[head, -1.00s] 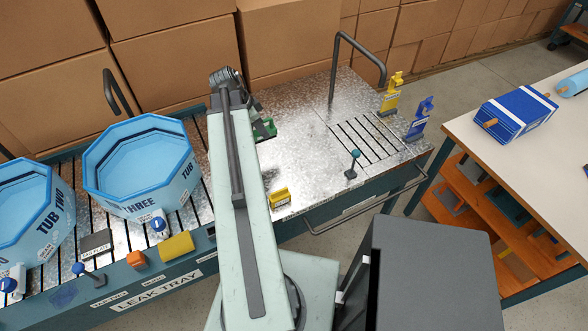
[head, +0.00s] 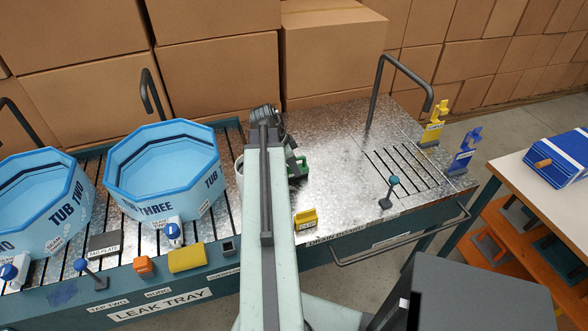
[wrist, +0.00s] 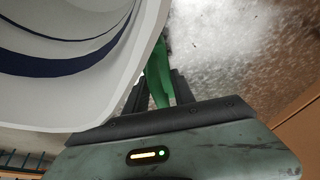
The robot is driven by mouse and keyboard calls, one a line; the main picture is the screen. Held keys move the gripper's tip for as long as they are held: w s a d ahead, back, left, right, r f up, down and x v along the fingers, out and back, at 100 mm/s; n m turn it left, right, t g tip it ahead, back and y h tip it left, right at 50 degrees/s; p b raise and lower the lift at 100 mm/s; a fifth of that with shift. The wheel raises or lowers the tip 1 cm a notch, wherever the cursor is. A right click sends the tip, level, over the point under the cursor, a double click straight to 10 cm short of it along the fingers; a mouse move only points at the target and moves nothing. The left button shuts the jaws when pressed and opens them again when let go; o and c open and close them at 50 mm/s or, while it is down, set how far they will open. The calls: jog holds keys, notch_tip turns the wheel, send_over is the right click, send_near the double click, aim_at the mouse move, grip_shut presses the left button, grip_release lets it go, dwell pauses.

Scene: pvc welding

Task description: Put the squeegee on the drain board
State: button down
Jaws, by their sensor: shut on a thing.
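My gripper (wrist: 158,84) is shut on a green thing (wrist: 156,72) in the wrist view. It may be the squeegee, but its full shape is hidden. In the head view this green thing (head: 301,168) shows just right of my arm, over the metal bench top. I cannot tell whether it touches the bench. The drain board seems to be the slotted panel (head: 405,164) at the bench's right end. It lies to the right of my gripper, and its slots look bare.
A white round container with a dark blue band (wrist: 70,50) is close left of my gripper. Blue tub three (head: 163,170) stands left of my arm. A bent grey pipe (head: 376,88), a teal-topped post (head: 392,182) and a yellow block (head: 305,219) stand on the bench.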

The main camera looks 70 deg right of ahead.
jog(key=shift+f, duration=0.15)
jog(key=c, duration=1.1)
grip_release()
jog(key=shift+o, duration=0.2)
jog(key=shift+w+r+p, duration=0.1)
jog(key=shift+r+p, duration=0.25)
jog(key=shift+r, duration=0.2)
jog(key=p+v, duration=1)
jog(key=v, duration=0.1)
jog(key=shift+a+r+p, duration=0.1)
jog(key=shift+r+p, duration=0.15)
jog(key=shift+p, duration=0.1)
jog(key=shift+w+f, duration=0.1)
jog(key=shift+f, duration=0.05)
